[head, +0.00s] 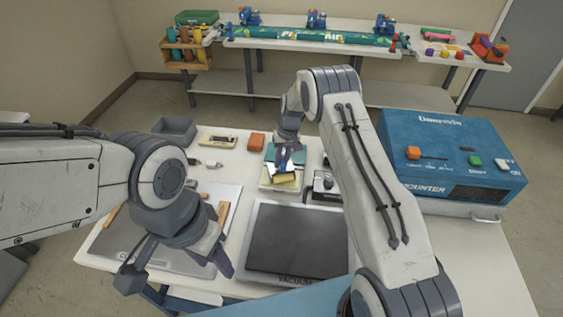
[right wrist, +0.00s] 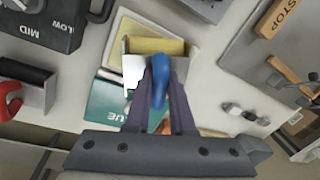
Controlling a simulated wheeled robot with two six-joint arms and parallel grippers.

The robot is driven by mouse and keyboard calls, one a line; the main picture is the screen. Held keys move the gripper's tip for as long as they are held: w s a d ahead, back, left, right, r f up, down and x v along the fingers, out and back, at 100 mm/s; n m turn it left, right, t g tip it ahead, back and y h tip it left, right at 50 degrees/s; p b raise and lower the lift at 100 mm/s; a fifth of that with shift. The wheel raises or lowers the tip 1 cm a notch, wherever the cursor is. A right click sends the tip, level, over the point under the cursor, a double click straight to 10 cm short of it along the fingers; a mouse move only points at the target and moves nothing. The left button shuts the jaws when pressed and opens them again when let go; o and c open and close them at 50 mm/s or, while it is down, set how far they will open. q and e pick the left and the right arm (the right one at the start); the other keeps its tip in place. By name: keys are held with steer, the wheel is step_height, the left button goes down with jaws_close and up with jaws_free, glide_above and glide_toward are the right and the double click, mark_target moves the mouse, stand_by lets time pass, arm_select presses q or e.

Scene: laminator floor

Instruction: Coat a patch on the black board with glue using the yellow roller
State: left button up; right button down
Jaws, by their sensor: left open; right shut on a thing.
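The yellow roller (head: 286,177) has a blue handle, and my right gripper (head: 288,160) is shut on that handle. In the right wrist view the handle (right wrist: 161,72) stands between the fingers, with the yellow roller head beyond it. The roller is over a pale tray with a teal part (right wrist: 108,101) bearing partly hidden glue lettering; I cannot tell whether it touches the tray. The black board (head: 298,240) lies flat on the grey vacuum plate (head: 258,215), in front of the tray. My left gripper (head: 178,272) is open and empty above the table's left front.
A blue counter machine (head: 452,155) fills the table's right. A grey plate with wooden strips (head: 112,214) lies under my left arm. An orange block (head: 256,141), a grey bin (head: 174,130) and a small device (head: 326,186) surround the tray. A bench stands behind.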

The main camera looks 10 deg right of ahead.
steer(key=shift+r+p, duration=1.35)
steer(key=shift+r, duration=1.65)
